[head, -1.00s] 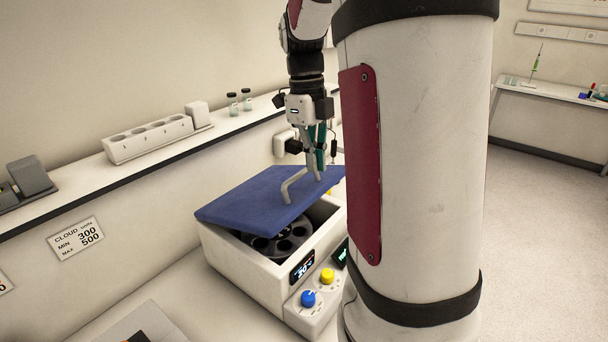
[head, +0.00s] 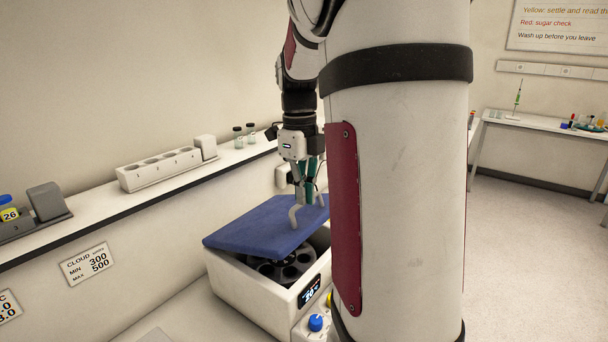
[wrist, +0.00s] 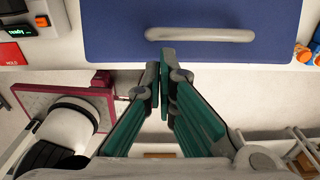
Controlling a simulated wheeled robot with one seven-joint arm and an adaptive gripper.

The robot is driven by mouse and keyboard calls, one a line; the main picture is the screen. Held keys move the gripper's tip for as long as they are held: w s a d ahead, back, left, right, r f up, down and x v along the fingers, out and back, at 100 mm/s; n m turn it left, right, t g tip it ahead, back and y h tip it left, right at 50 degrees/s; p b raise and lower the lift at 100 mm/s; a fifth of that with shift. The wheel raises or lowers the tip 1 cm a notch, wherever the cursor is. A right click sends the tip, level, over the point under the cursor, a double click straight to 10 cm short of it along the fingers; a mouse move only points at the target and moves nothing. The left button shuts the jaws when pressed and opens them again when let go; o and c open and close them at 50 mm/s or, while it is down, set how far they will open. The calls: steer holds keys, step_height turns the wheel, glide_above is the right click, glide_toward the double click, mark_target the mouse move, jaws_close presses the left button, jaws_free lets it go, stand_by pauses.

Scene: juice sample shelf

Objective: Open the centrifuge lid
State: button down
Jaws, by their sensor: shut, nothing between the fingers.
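The centrifuge (head: 245,292) is a white box with a dark rotor (head: 285,268) showing inside. Its blue lid (head: 250,228) is raised at the front, leaving a gap above the body, and tilts over the rotor. A grey bar handle (head: 293,217) stands on the lid; in the wrist view the handle (wrist: 200,34) lies across the blue surface. My gripper (head: 307,198) is beside the handle in the head view. In the wrist view my gripper (wrist: 164,56) has its green fingers together and empty, tips just short of the handle. Whether they touch it is unclear.
A wall shelf (head: 100,207) behind the centrifuge holds a white rack (head: 158,170) and small vials (head: 245,136). A side bench (head: 545,122) stands at far right.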

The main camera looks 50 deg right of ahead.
mark_target(304, 226)
step_height(304, 226, down, 4)
steer(key=shift+s+r+p, duration=0.15)
steer(key=shift+r+p, duration=0.05)
steer(key=shift+p, duration=0.1)
steer(key=shift+f, duration=0.1)
